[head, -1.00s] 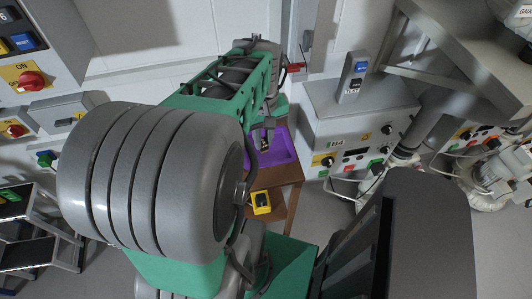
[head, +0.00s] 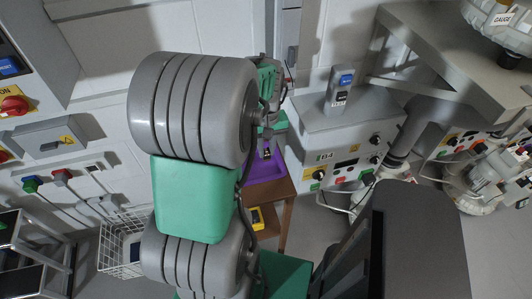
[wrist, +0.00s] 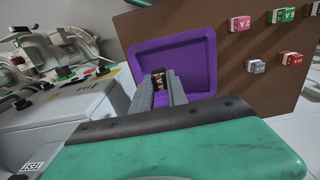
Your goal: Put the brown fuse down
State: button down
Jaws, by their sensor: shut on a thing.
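The brown fuse (wrist: 158,76), dark with white lettering, sits between the fingertips of my gripper (wrist: 160,83) in the wrist view. My gripper is shut on it. Both are in front of a purple tray (wrist: 205,60), within its outline; I cannot tell whether the fuse touches the tray floor. In the head view my gripper (head: 267,152) is small, over the purple tray (head: 264,174), and my own arm covers much of the scene. The fuse is too small there to make out clearly.
The tray rests on a brown wooden table (wrist: 245,85). Several small fuses, including a pink fuse (wrist: 239,24) and a green-and-white fuse (wrist: 285,15), stand on the table beside it. A grey control box (head: 345,150) is to the right. A yellow device (head: 256,218) is below the tray.

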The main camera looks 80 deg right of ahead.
jog(key=f, duration=0.2)
jog(key=d+f, duration=0.1)
jog(key=f, duration=0.1)
jog(key=d+f+p, duration=0.1)
jog(key=shift+w+d+f, duration=0.25)
jog(key=shift+w+f, duration=0.05)
jog(key=shift+f, duration=0.2)
jog(key=shift+f, duration=0.2)
jog(key=c, duration=1.3)
grip_release()
jog(key=shift+r, duration=0.1)
